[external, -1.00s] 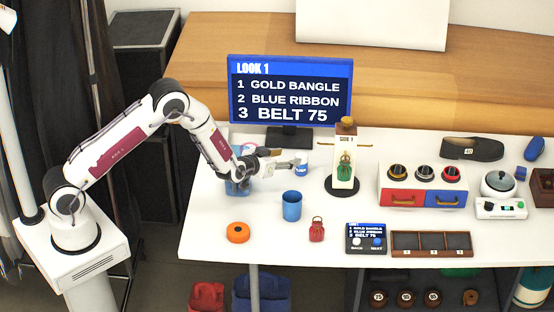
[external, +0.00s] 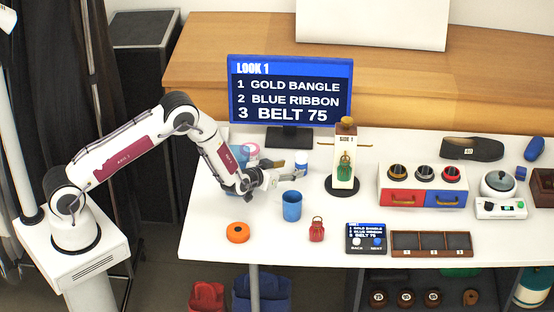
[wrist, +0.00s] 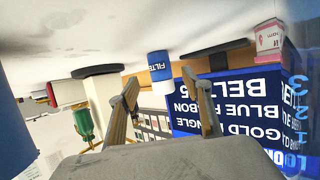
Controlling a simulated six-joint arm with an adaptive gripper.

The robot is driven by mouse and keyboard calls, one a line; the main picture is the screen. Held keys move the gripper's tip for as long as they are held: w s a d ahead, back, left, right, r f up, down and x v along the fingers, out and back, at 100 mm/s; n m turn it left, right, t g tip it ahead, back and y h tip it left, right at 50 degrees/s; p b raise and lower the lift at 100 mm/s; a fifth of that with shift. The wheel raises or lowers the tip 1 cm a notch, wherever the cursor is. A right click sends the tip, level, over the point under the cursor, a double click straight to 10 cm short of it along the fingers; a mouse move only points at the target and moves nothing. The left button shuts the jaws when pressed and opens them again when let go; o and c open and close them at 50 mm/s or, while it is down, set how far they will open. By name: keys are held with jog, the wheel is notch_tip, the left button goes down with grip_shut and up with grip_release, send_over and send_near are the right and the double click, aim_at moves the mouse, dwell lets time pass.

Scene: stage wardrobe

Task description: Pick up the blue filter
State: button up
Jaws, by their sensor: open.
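The blue filter (external: 301,158) stands on the white table just behind my gripper, its lower part partly hidden in the external view. In the wrist view, which is upside down, the filter (wrist: 158,66) is a blue cylinder with white lettering and a white end. My gripper (external: 297,180) is low over the table, its fingers pointing right. In the wrist view the open fingers (wrist: 162,88) spread on either side of the filter's line of sight, with nothing between them. The filter is beyond the fingertips and apart from them.
A blue cup (external: 291,207) stands in front of my gripper. The stand with a green bag (external: 345,165) is to the right, the screen (external: 290,90) behind. Pink and blue items (external: 247,153) sit behind the wrist. An orange ring (external: 238,232) and red bag (external: 316,230) lie nearer the front.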

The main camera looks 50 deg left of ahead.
aim_at(297, 167)
jog(key=shift+w, duration=0.15)
jog(key=shift+x, duration=2.75)
jog(key=shift+c, duration=0.5)
jog(key=c, duration=1.1)
